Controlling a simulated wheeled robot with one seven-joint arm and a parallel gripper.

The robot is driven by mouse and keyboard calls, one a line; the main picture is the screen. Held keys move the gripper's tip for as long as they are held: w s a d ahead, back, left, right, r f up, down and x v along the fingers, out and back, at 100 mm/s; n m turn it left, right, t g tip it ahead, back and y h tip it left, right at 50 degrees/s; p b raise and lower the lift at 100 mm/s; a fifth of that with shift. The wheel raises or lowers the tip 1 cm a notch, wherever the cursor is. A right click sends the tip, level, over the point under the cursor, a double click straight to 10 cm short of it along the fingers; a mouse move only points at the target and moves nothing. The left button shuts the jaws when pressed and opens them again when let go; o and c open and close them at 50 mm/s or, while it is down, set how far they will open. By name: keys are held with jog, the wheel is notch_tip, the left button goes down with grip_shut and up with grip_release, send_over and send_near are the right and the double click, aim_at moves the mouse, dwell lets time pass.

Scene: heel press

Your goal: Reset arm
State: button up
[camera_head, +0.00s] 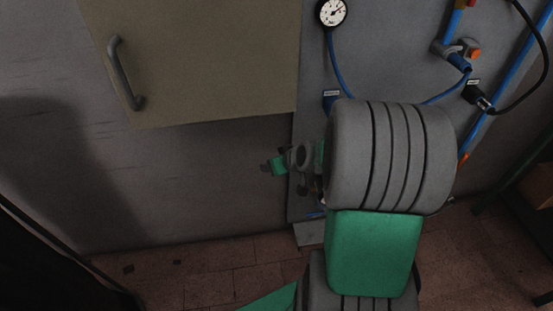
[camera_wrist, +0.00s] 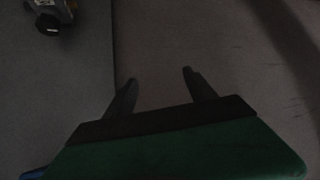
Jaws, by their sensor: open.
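My arm, grey and green, fills the lower middle of the head view. My gripper shows in the wrist view (camera_wrist: 158,88), with two dark fingers apart and nothing between them. It faces a plain grey surface. In the head view the gripper is mostly hidden behind my arm; only a green and grey part shows left of the large grey joint, in front of the panel's lower left edge.
A beige cabinet (camera_head: 200,60) with a grey handle (camera_head: 122,75) hangs upper left. A grey panel (camera_head: 400,60) carries a gauge (camera_head: 332,12), blue hoses and a blue-and-orange fitting (camera_head: 460,52). A black-and-grey part (camera_wrist: 48,20) shows upper left in the wrist view. Tiled floor (camera_head: 210,285) lies below.

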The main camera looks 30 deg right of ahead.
dwell(0.3)
jog(key=s+a+r+g+p, duration=0.2)
jog(key=s+a+r+p, duration=0.4)
jog(key=r, duration=0.5)
jog(key=s+a+r+g+p, duration=0.3)
jog(key=s+a+r+p, duration=0.4)
jog(key=s+r, duration=0.3)
notch_tip(320, 180, up, 2)
jog(key=shift+s+r+h, duration=0.1)
jog(key=shift+s+h, duration=0.05)
jog(key=shift+h, duration=0.25)
jog(key=shift+c, duration=0.5)
